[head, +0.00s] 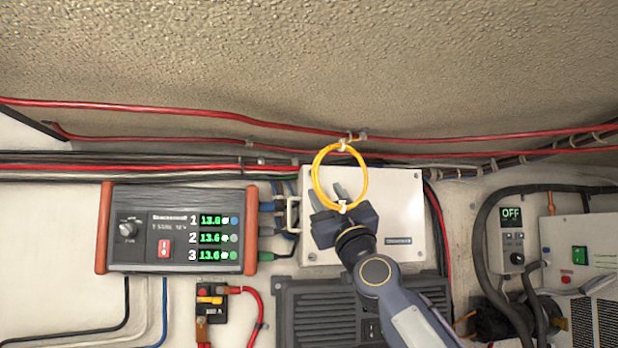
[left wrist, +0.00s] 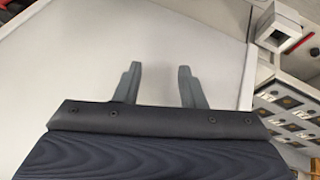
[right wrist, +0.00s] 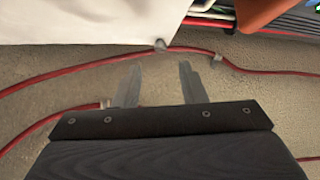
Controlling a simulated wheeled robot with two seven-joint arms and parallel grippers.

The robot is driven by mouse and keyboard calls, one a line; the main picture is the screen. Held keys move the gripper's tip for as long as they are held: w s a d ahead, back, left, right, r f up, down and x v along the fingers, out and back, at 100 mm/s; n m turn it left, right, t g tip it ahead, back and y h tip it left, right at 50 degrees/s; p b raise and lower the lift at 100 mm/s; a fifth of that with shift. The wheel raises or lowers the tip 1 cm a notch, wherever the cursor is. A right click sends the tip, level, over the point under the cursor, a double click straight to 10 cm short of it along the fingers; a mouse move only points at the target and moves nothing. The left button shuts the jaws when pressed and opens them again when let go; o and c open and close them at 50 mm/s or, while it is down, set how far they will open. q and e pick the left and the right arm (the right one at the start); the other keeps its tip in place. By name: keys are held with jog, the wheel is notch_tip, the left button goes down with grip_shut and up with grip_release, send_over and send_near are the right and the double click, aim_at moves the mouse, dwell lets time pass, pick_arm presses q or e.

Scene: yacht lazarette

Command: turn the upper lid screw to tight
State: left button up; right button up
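A white box with a closed lid (head: 402,205) is mounted on the wall, with a pale handle on its left edge. Small marks show near the lid's corners, one at the upper right; I cannot make out a screw's setting. My right gripper (head: 328,197) is in front of the box's left part and hides some of the lid. Its fingers stand apart and empty, also in the right wrist view (right wrist: 158,84). My left gripper (left wrist: 157,84) is open and empty in the left wrist view, before a plain pale surface. It is not in the head view.
A yellow cable loop (head: 364,185) hangs before the box, overlapping my right gripper in the picture. Red cables (head: 220,108) run above. A charger with green displays (head: 180,230) is at left, a dark vented unit (head: 318,310) below, and a panel reading OFF (head: 511,240) at right.

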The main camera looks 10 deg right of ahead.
aim_at(313, 173)
jog(key=p+x, duration=0.5)
jog(key=x, duration=0.1)
jog(key=shift+s, duration=0.15)
jog(key=shift+w+r, duration=0.1)
jog(key=shift+w, duration=0.2)
grip_shut()
